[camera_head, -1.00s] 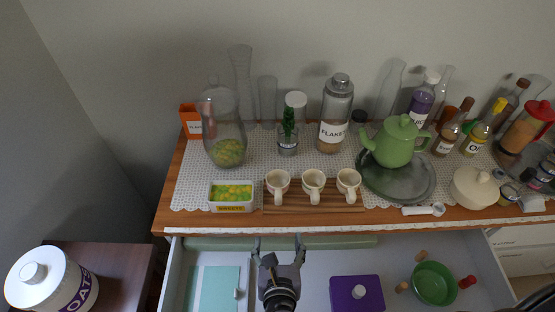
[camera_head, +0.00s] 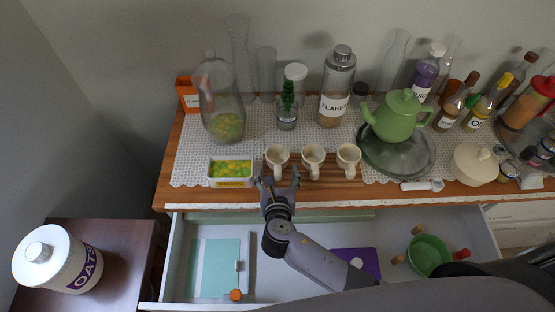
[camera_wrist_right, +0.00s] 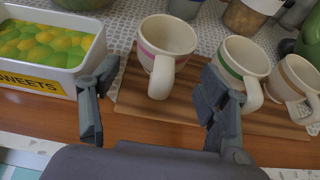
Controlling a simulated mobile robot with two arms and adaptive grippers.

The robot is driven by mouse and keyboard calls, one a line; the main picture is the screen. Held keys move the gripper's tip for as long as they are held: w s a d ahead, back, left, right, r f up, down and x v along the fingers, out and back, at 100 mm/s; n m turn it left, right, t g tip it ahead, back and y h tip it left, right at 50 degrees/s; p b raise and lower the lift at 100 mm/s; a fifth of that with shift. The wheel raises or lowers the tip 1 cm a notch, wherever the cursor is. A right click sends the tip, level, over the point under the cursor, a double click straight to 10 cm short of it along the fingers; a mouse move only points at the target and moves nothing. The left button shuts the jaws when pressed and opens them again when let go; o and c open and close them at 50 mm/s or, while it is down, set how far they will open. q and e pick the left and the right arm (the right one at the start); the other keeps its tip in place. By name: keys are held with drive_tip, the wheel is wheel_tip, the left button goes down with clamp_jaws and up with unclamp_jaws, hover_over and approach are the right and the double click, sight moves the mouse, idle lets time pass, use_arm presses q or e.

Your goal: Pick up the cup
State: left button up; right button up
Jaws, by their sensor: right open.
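Three cream cups stand upright in a row on a striped wooden board (camera_head: 328,185). The left cup (camera_head: 277,157) shows a pink band in the right wrist view (camera_wrist_right: 150,42). The middle cup (camera_head: 312,158) has a green band there (camera_wrist_right: 240,60), and the right cup (camera_head: 347,157) a brown band (camera_wrist_right: 297,80). My right gripper (camera_head: 279,176) is open and empty just in front of the left cup. In the right wrist view its fingers (camera_wrist_right: 155,108) are spread to either side of the left cup's handle, which points towards me. My left gripper is not in view.
A white sweets dish (camera_head: 231,182) stands close left of the board. A green teapot (camera_head: 397,115) on a round tray (camera_head: 412,172) stands to the right. Bottles and jars line the back. An open drawer (camera_head: 210,222) lies below the front edge.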

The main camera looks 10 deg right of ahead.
sight(278, 166)
drive_tip(key=shift+w+d, duration=0.1)
drive_tip(key=shift+w, duration=0.3)
drive_tip(key=x, duration=0.1)
drive_tip(key=p+x, duration=0.1)
drive_tip(key=x, duration=0.1)
drive_tip(key=shift+w+d+r, duration=0.1)
drive_tip(key=shift+w+d, duration=0.1)
drive_tip(key=shift+w, duration=0.2)
drive_tip(key=shift+w+d, duration=0.1)
drive_tip(key=shift+w, duration=0.25)
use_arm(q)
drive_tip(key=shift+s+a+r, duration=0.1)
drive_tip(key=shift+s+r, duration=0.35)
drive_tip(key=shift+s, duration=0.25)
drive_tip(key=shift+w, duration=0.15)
use_arm(e)
drive_tip(key=c, duration=1.2)
